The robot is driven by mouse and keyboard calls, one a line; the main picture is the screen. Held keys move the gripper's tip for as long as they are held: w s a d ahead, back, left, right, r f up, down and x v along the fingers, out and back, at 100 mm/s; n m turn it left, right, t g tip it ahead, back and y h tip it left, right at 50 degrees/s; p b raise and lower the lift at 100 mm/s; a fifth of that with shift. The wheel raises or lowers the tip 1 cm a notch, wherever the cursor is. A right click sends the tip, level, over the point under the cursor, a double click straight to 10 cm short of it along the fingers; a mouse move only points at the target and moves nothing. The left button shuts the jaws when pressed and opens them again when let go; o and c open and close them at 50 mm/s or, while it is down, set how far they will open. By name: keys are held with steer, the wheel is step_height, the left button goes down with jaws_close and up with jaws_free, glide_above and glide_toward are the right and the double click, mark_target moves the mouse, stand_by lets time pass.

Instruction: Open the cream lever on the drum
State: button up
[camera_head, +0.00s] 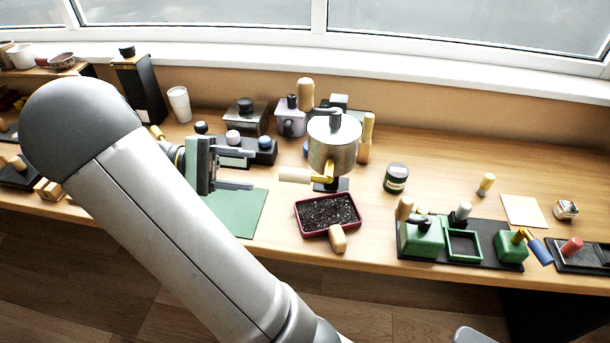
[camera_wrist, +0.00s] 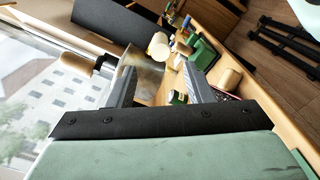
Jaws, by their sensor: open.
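The drum (camera_head: 333,145) is a shiny metal pot on a dark stand, in the middle of the head view. Its cream lever (camera_head: 295,175) sticks out to the left from a brass fitting (camera_head: 324,173) low on the drum's front. My gripper (camera_head: 252,169) is open and empty, left of the drum, its fingers pointing toward it and apart from the lever. In the wrist view the metal drum (camera_wrist: 146,76) shows between the open fingers (camera_wrist: 160,70), and a cream cylinder end, likely the lever (camera_wrist: 158,46), shows just beyond them.
A red tray of dark soil (camera_head: 299,221) with a wooden handle lies in front of the drum. A green mat (camera_head: 240,213) lies below my gripper. Dark blocks with knobs (camera_head: 262,151) stand close behind it. A dark jar (camera_head: 396,178) and green bins (camera_head: 423,240) are to the right.

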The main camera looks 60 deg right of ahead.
mark_target(322, 179)
steer(key=p+x, duration=0.2)
steer(key=x, duration=1)
steer(key=shift+s+d, duration=0.2)
steer(key=shift+s, duration=0.15)
jaws_close()
